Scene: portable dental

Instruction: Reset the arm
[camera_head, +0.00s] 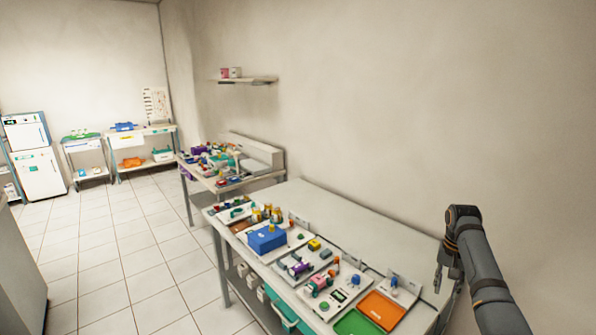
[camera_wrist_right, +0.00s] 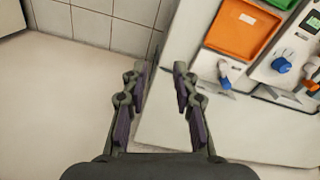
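My right gripper (camera_head: 438,280) hangs at the right of the head view, its fingers pointing down near the right end of the long white table (camera_head: 340,215). In the right wrist view the two fingers of the right gripper (camera_wrist_right: 159,75) stand apart with nothing between them. Below the gap lie the table's edge and the wall side. My left arm and gripper are in neither view.
On the table, near the right gripper, are an orange tray (camera_head: 382,309), a green tray (camera_head: 357,324) and a small blue item (camera_head: 394,282). A blue box (camera_head: 267,238) sits further left. Tiled floor (camera_head: 130,260) at left is clear.

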